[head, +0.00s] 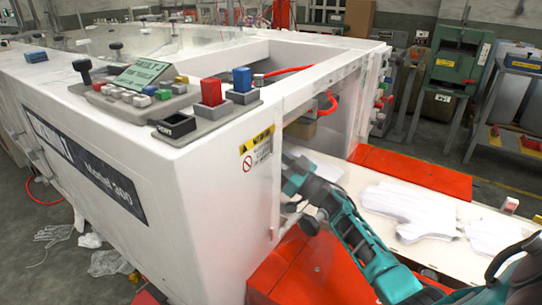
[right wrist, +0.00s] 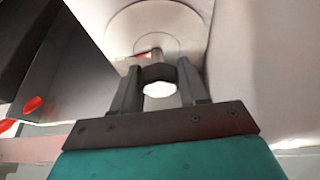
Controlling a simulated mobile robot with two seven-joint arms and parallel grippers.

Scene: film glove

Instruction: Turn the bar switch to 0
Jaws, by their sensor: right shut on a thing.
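In the right wrist view, my right gripper (right wrist: 159,72) has its two dark fingers closed around a small dark bar switch (right wrist: 157,73). The bar stands in front of a pale round dial plate (right wrist: 150,28) on a light panel. A bright white spot shows just below the bar, between the fingers. No 0 mark is readable, so I cannot tell the switch's setting. In the head view, my right arm reaches from the lower right into the white machine (head: 215,175); its fingertips and the switch are hidden by the front wall. My left gripper is out of view.
The machine's top carries a control box (head: 135,100) with a red button (head: 211,92) and a blue button (head: 242,80). White glove shapes (head: 410,208) lie on a pale board beside red panels (head: 412,172). A dark box-like part (right wrist: 60,85) stands close left of the fingers.

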